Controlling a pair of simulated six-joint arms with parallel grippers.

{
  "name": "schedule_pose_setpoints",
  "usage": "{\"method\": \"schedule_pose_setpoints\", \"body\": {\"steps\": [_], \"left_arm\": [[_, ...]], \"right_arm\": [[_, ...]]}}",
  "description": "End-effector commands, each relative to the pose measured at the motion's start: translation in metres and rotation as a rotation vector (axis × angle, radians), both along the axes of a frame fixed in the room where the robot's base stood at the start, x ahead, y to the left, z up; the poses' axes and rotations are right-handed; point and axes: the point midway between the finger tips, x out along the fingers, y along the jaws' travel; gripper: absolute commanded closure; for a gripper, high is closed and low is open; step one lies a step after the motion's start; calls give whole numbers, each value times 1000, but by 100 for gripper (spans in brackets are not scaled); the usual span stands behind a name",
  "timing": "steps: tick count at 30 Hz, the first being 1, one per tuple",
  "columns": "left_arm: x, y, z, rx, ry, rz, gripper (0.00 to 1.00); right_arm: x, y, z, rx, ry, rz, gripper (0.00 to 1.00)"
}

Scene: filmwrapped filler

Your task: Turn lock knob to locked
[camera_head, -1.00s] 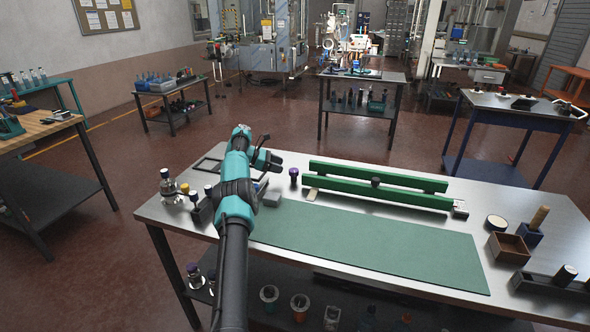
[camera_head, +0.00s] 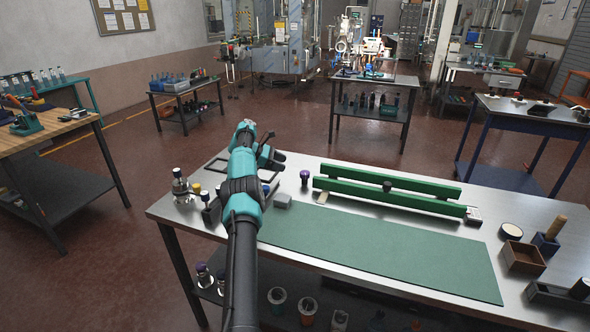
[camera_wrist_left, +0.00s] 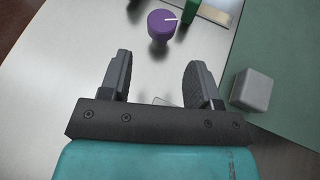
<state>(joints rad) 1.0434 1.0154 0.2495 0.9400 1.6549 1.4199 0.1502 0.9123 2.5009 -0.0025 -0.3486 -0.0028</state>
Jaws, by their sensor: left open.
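A purple round knob (camera_head: 304,175) stands on the metal bench at the left end of the green rails. My left gripper (camera_head: 274,158) is above the left part of the bench, left of the knob. In the left wrist view its two dark fingers (camera_wrist_left: 159,72) are apart with nothing between them. The knob lies beyond the fingertips and does not touch them. My right gripper is out of view.
A grey block (camera_wrist_left: 253,90) lies beside the green mat (camera_head: 390,250). Two long green rails (camera_head: 390,198), with a black knob (camera_head: 387,186) between them, lie behind the mat. Bottles (camera_head: 181,186) stand left of my arm. A wooden box (camera_head: 523,258) stands at the right.

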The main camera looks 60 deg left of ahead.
Motion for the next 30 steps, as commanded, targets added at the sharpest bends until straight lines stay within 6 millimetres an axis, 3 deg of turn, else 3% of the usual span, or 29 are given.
{"method": "schedule_pose_setpoints", "body": {"steps": [7, 14, 24, 30], "left_arm": [[19, -16, 17, 398, -7, -172, 43], [24, -34, 38, 828, -19, -462, 43], [20, -63, 85, 1419, -87, -1088, 43], [17, -79, 112, 1667, -149, -1469, 43]], "right_arm": [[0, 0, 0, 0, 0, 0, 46], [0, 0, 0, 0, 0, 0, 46], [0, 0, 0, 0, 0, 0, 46], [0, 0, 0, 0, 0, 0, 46]]}}
